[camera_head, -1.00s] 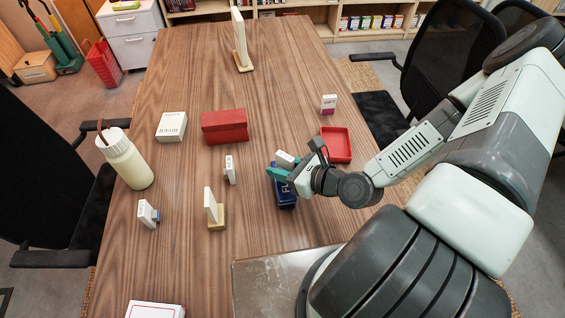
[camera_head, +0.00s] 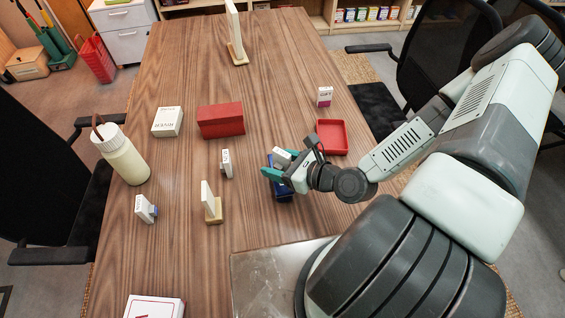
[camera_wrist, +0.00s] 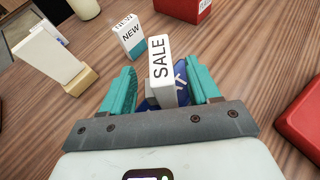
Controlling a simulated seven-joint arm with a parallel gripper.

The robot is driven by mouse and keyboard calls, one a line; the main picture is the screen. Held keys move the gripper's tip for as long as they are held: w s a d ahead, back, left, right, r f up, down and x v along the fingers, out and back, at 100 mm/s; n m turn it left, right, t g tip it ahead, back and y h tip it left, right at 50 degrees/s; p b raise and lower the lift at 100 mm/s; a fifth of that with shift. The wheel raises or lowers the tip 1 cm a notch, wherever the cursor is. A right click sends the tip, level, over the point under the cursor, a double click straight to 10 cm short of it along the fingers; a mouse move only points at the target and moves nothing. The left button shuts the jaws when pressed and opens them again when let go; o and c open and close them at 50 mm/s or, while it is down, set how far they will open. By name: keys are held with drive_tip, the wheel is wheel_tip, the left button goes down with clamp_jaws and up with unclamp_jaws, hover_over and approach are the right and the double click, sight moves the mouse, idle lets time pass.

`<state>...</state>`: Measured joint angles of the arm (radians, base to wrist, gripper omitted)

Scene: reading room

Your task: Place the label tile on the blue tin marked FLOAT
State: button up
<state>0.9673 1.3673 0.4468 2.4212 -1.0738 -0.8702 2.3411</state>
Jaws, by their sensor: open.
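A white label tile marked SALE (camera_wrist: 160,58) stands upright between the two teal fingers of my gripper (camera_head: 276,164); the tile also shows in the head view (camera_head: 282,155). My gripper is open, with a finger on each side of the tile. The blue tin (camera_head: 284,191) is directly below the fingers. In the wrist view, blue and part of a white letter show behind and beside the tile's lower end. The tile appears to rest on the tin, but its bottom contact is hidden. Most of the tin's marking is covered by my gripper.
A red tray (camera_head: 332,137) lies right of the tin, and a red box (camera_head: 221,121) stands behind left. A tile marked NEW (camera_wrist: 130,36) and a white card on a wooden stand (camera_head: 209,203) are left of my gripper. A cream bottle (camera_head: 122,157) stands at the left edge.

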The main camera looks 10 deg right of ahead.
drive_tip(key=shift+d+r, duration=0.1)
drive_tip(key=shift+r, duration=0.05)
drive_tip(key=v, duration=1.1)
drive_tip(key=shift+s+d+r, duration=0.2)
drive_tip(key=shift+s+d, duration=0.05)
drive_tip(key=shift+s, duration=0.05)
